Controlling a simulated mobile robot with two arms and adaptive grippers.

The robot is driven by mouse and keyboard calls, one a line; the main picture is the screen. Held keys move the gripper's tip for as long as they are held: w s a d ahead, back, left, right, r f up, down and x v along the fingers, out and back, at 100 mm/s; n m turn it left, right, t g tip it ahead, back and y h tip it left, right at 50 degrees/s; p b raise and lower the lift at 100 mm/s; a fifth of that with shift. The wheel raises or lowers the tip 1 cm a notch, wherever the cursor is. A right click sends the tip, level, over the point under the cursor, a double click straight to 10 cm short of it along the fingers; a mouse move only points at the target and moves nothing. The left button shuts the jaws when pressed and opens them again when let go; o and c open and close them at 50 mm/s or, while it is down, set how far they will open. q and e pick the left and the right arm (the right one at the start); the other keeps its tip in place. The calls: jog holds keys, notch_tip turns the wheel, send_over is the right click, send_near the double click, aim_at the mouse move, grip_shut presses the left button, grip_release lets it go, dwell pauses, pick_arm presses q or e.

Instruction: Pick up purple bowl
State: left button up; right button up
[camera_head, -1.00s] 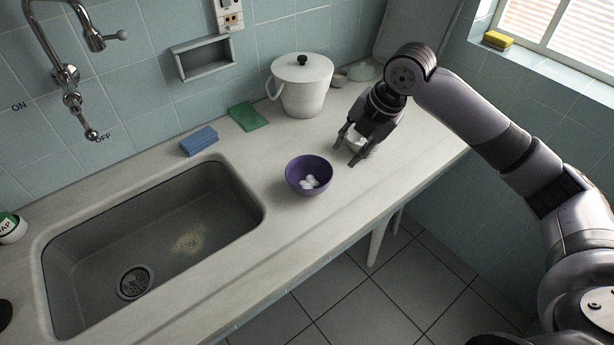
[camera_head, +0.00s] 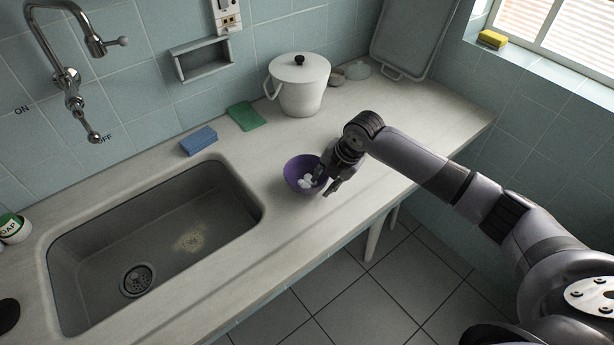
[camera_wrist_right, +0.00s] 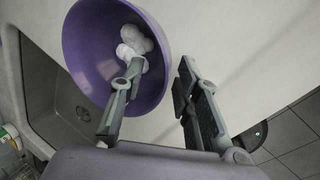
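The purple bowl (camera_head: 293,168) stands upright on the counter, right of the sink, with a few white rounded pieces (camera_head: 305,182) in it. My right gripper (camera_head: 325,186) is at the bowl's right side. In the right wrist view the bowl (camera_wrist_right: 85,60) fills the upper left. My right gripper (camera_wrist_right: 160,65) is open there, with one finger over the bowl's inside and the other outside, over the counter. The bowl's rim lies between the fingers, and I see no grip on it. In the head view the gripper hides part of the bowl's right side. My left gripper is not in view.
The sink (camera_head: 100,235) lies left of the bowl. A blue sponge (camera_head: 198,141), a green cloth (camera_head: 246,115) and a white lidded pot (camera_head: 300,90) stand behind. A grey tray (camera_head: 412,35) leans at the back. The counter's front edge is close to the bowl.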

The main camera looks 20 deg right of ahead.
jog(key=shift+x, duration=1)
jog(key=shift+r, duration=0.1)
grip_shut()
